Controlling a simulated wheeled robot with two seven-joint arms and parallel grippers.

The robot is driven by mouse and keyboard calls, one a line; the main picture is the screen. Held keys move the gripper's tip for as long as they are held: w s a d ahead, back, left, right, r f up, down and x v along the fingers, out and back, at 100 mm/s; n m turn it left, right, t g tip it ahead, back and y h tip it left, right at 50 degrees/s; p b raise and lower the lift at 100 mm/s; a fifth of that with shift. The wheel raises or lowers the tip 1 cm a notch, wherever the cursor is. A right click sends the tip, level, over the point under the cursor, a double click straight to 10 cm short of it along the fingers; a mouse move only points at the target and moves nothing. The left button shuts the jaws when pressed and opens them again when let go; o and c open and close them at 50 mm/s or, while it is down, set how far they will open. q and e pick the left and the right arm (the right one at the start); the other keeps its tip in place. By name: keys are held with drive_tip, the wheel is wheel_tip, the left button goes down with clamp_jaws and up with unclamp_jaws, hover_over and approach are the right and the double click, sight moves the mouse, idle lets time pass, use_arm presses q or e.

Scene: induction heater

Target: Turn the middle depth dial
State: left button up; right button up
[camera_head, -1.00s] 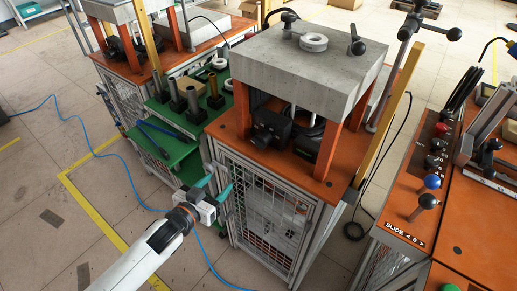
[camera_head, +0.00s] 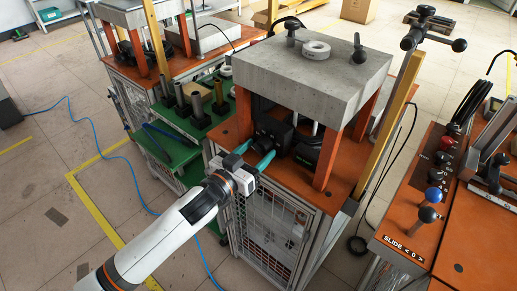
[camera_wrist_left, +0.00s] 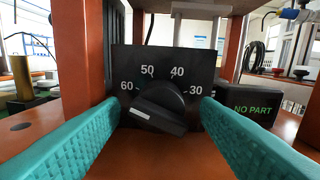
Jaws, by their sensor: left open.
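The depth dial (camera_wrist_left: 158,106) is a black knob with a pale pointer line, on a black panel (camera_wrist_left: 130,60) marked 60, 50, 40 and 30. Its pointer line lies toward the lower left, below the 60. My left gripper (camera_wrist_left: 160,115) is open, with one teal finger on each side of the dial in the left wrist view. I cannot tell whether the fingers touch it. In the head view my left gripper (camera_head: 256,151) is at the front of the machine, and the dial box (camera_head: 270,131) sits under the concrete slab. My right gripper is not in view.
A "NO PART" display (camera_wrist_left: 250,105) stands right of the dial. Orange posts (camera_head: 330,158) and the concrete slab (camera_head: 312,75) frame the space around it. A green shelf (camera_head: 172,145) with dark cylinders is to the left. An orange control console (camera_head: 410,215) is at the right.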

use_arm(q)
drive_tip(key=shift+w+d, duration=0.35)
drive_tip(key=shift+w, duration=0.15)
drive_tip(key=c, duration=1)
drive_tip(key=shift+o, duration=0.2)
drive_tip(key=shift+m, duration=0.3)
drive_tip(key=m+p, duration=0.2)
drive_tip(key=m, duration=0.1)
drive_tip(key=shift+f+m+p, duration=0.1)
drive_tip(key=shift+m+p, duration=0.35)
drive_tip(key=shift+m, duration=1.15)
drive_tip(key=shift+s+m, duration=0.1)
drive_tip(key=shift+m, duration=0.2)
